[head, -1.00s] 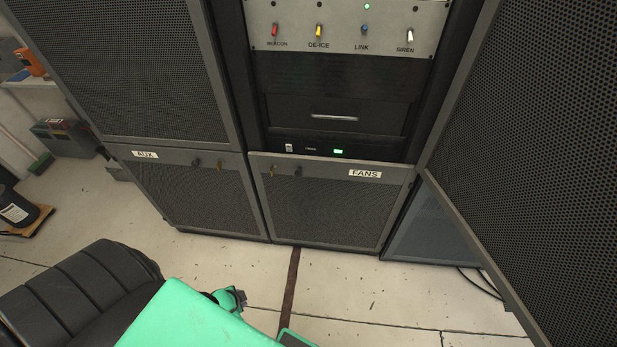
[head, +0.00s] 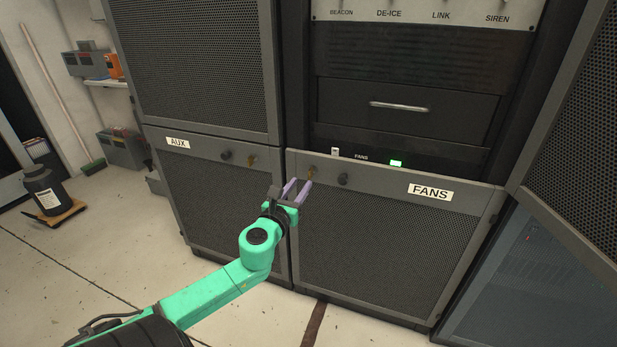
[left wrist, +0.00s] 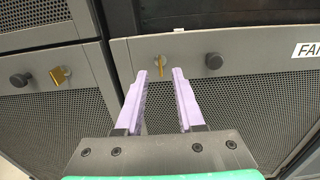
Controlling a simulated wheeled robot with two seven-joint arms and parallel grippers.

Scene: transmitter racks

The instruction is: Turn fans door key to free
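The fans door (head: 385,235) is a grey framed mesh panel with a FANS label, low on the rack, and looks shut. Its brass key (head: 311,171) sits at the upper left of the frame, left of a dark round knob (head: 343,178). In the left wrist view the key (left wrist: 161,65) is beyond and between the fingertips, with the knob (left wrist: 214,61) to its right. My left gripper (head: 298,190) is open and empty, with purple fingers, just short of the key and apart from it. My right gripper is not in view.
The AUX door (head: 215,205) stands to the left with its own knob (head: 226,155) and brass key (head: 251,160). An open mesh door (head: 580,150) juts out on the right. The floor in front is clear.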

